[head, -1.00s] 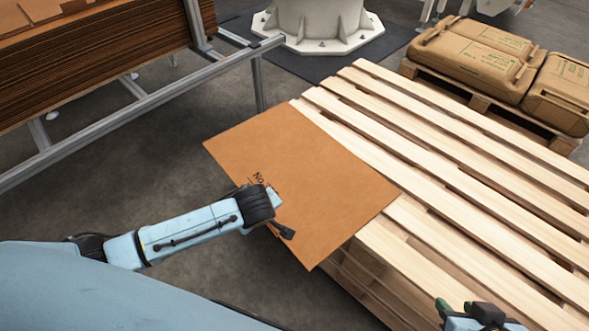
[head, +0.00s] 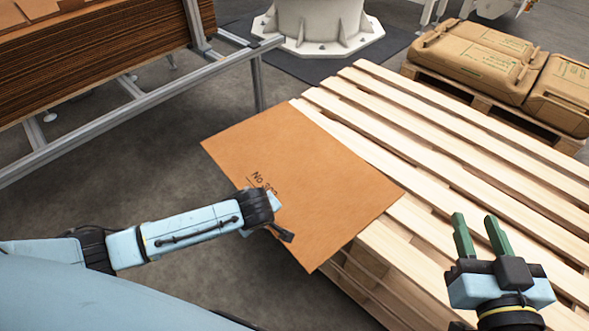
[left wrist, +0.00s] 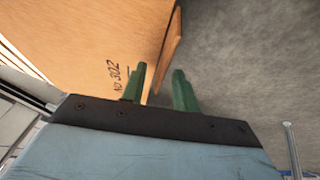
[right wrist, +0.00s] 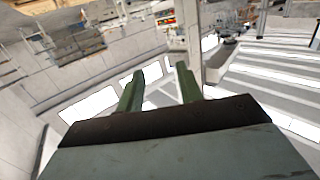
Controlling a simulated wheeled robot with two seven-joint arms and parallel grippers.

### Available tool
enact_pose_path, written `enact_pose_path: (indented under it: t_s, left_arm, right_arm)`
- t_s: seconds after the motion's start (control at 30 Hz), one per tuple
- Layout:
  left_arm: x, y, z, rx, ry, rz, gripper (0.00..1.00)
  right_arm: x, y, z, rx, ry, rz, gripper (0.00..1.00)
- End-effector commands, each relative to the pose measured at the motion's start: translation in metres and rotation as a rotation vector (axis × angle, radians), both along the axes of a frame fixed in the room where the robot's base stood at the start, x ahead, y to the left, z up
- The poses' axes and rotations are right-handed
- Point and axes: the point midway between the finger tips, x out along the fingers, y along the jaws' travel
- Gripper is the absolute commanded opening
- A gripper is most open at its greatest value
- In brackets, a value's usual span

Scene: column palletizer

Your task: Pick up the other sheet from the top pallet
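A brown cardboard sheet (head: 320,185) marked "No 302" lies over the near left corner of the top pallet (head: 455,150) and overhangs its side. My left gripper (left wrist: 159,69) is at the sheet's overhanging edge. In the left wrist view its green fingers are apart, with the sheet's edge (left wrist: 168,50) between them, one finger over the printed face and the other over the floor. Its fingers are hidden in the head view. My right gripper (head: 475,220) is open and empty above the pallet's near right part. Its spread fingers (right wrist: 160,75) also show in the right wrist view.
A stack of brown cardboard (head: 100,60) stands on a metal frame (head: 150,105) at the upper left. A white machine base (head: 318,25) is behind the pallet. Filled brown sacks (head: 475,55) lie on another pallet at the upper right. Grey floor is clear between frame and pallet.

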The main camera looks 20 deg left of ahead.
Motion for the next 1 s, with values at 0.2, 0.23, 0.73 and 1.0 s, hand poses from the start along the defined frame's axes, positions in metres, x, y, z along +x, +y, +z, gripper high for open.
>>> enact_pose_path:
  t_s: [0.2, 0.23, 0.73, 1.0]
  left_arm:
    - [0.004, 0.003, -0.009, 0.002, 0.000, 0.000, 0.30]
    - [0.004, 0.003, -0.009, 0.002, 0.000, 0.000, 0.30]
    - [0.004, 0.003, -0.009, 0.001, 0.000, -0.001, 0.03]
    - [0.004, 0.002, -0.009, 0.000, -0.001, 0.000, 0.00]
  right_arm:
    - [0.000, 0.005, 0.022, 0.042, -0.137, 0.010, 0.36]
    - [0.000, 0.005, 0.024, 0.044, -0.145, 0.011, 0.36]
    - [0.000, 0.006, 0.027, 0.049, -0.159, 0.012, 0.36]
    - [0.000, 0.006, 0.027, 0.049, -0.158, 0.012, 0.36]
